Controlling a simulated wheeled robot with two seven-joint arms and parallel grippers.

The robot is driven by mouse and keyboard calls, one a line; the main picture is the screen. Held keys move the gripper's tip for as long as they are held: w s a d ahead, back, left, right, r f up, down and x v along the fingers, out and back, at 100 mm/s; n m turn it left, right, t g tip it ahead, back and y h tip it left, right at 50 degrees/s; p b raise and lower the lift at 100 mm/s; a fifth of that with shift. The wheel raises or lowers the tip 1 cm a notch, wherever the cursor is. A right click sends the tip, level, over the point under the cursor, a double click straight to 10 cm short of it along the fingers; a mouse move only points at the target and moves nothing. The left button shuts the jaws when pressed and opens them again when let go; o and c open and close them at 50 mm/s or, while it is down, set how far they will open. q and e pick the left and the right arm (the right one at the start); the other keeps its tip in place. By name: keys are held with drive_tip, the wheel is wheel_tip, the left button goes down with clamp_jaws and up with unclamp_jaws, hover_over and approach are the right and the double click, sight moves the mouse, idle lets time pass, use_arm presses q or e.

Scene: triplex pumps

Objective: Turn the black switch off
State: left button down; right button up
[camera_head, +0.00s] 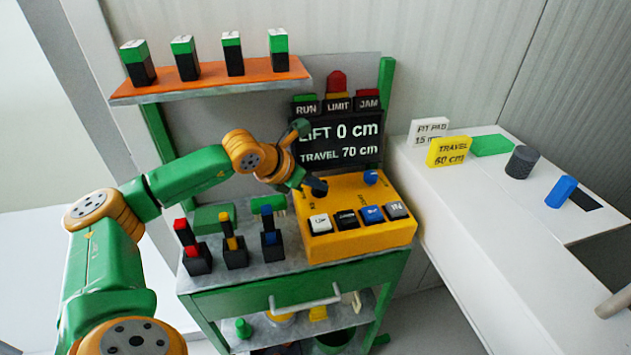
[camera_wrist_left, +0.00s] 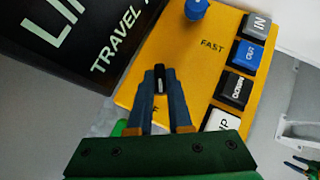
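The yellow control box (camera_head: 350,238) stands on the right of the cart top. Its black switch (camera_wrist_left: 160,78) is at the back left of the box, by the lettering ending in F. My left gripper (camera_head: 318,188) reaches down to it from the left. In the left wrist view the fingers of my left gripper (camera_wrist_left: 160,92) are close together, one on each side of the black switch, and look shut on it. The fingers hide most of the switch, so its turn angle is hard to read. A blue knob (camera_head: 370,177) labelled FAST sits to its right.
Several push buttons (camera_head: 345,219) line the box's front. The black display (camera_head: 338,143) stands behind, reading LIFT 0 cm and TRAVEL 70 cm. Levers (camera_head: 236,250) stand left of the box. An orange shelf (camera_head: 210,86) is above. A small green-and-blue part at the wrist view's right edge is unclear.

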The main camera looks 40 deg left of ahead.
use_arm(q)
drive_tip(key=shift+m+h, duration=0.3)
drive_tip(key=m+h, duration=0.1)
drive_tip(key=m, duration=0.1)
drive_tip(key=m+g+h+p, duration=0.1)
drive_tip(key=shift+w+a+m+h, duration=0.2)
drive_tip(key=shift+m+h, duration=0.1)
drive_tip(key=shift+m, duration=0.1)
drive_tip(key=shift+m+g+h, duration=0.3)
drive_tip(key=shift+m+g, duration=0.1)
drive_tip(key=shift+m, duration=0.5)
drive_tip(key=c, duration=0.8)
unclamp_jaws()
drive_tip(key=shift+c, duration=0.2)
